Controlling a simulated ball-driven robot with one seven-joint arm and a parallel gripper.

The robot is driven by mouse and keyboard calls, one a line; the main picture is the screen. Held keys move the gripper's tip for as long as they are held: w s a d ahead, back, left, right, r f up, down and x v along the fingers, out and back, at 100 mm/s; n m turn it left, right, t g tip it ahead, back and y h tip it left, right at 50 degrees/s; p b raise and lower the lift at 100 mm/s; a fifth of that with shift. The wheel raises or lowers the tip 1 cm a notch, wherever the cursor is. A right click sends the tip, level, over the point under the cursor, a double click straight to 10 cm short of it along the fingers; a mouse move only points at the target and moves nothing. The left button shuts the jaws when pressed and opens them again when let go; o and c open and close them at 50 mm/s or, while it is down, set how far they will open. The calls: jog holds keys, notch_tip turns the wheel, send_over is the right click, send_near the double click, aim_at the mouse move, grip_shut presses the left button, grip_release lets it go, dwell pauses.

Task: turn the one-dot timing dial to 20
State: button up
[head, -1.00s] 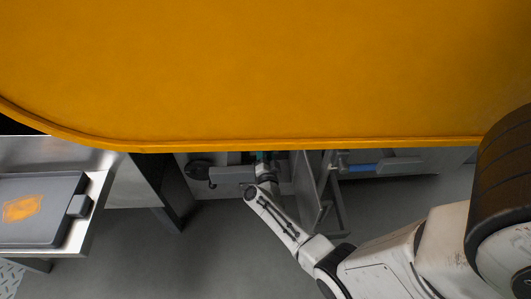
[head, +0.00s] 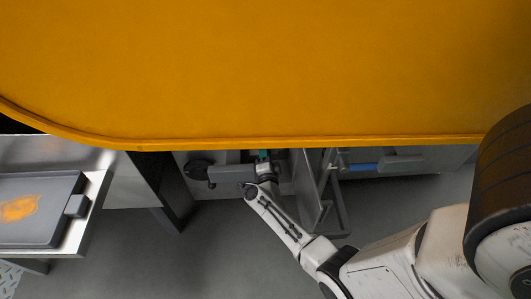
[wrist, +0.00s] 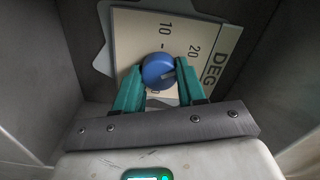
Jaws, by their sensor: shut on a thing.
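In the wrist view a round blue dial (wrist: 159,70) sits on a cream plate (wrist: 128,38). The plate is printed with "10", "20" and "DEG", all turned sideways in the picture. A pale pointer mark on the dial's face lies on its right side, slightly below the middle, below the "20". My gripper (wrist: 160,79) has its two teal fingers on either side of the dial and is shut on it. No dot marking is visible, so I cannot tell which dial this is. In the head view my gripper (head: 263,156) is partly hidden under the orange cover; the dial is hidden.
Grey panels (wrist: 285,45) wall in the plate closely on both sides. In the head view a large orange cover (head: 260,75) hides the upper part. A grey open door (head: 310,185) stands just right of my forearm. A steel table with a tray (head: 45,238) is at left.

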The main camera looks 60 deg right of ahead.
jog(key=shift+f, duration=0.1)
jog(key=o, duration=1.1)
jog(key=shift+c, duration=0.2)
jog(key=p+v, duration=0.4)
jog(key=v, duration=0.7)
jog(key=shift+p, duration=0.4)
